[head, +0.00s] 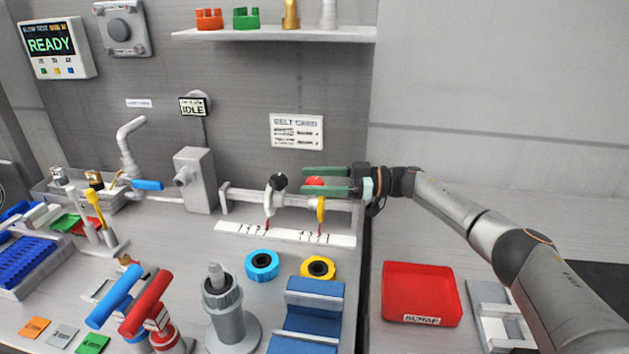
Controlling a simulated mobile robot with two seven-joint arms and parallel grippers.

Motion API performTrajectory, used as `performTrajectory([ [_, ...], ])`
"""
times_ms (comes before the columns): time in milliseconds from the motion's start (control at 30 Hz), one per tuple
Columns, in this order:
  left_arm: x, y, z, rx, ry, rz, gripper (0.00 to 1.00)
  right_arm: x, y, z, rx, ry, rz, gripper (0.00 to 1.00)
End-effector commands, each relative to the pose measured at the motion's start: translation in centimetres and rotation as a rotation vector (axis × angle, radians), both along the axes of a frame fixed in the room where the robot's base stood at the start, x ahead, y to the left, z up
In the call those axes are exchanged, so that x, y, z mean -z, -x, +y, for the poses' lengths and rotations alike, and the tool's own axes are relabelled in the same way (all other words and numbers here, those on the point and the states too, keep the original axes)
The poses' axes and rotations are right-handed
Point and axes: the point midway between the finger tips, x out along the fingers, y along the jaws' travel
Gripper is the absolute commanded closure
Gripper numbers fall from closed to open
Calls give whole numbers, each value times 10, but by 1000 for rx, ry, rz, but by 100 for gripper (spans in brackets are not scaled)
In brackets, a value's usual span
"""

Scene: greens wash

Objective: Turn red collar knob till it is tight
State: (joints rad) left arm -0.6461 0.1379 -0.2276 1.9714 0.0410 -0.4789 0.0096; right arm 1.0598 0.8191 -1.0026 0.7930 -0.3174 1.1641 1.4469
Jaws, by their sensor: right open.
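The red collar knob (315,181) sits on top of the yellow collar (321,210) on the horizontal grey rail at the back of the bench. My right gripper (313,182) reaches in from the right with its green fingers level. The fingers are open, one on the far side and one on the near side of the red knob. The near finger hides part of the knob, and I cannot tell whether they touch it. A black knob (279,181) stands on the white collar (270,202) to the left. My left gripper is not in view.
A numbered scale strip (285,234) lies in front of the rail. A blue ring (262,265), a yellow ring (318,268) and a blue block (313,300) are nearer. A red scrap bin (421,291) is at right. A shelf (275,35) hangs above.

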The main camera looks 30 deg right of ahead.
Motion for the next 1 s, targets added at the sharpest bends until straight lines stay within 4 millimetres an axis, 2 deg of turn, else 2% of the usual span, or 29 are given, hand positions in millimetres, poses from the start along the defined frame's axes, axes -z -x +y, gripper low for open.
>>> performTrajectory([
  [167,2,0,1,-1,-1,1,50,1,7,-14,3,1,0,20],
  [500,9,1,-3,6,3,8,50,1,42,-76,4,0,0,20],
  [633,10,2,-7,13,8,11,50,1,52,-95,3,0,0,20],
  [800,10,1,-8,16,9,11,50,0,60,-107,0,-1,0,20],
  [1000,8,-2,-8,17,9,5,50,0,61,-109,0,0,0,20],
])
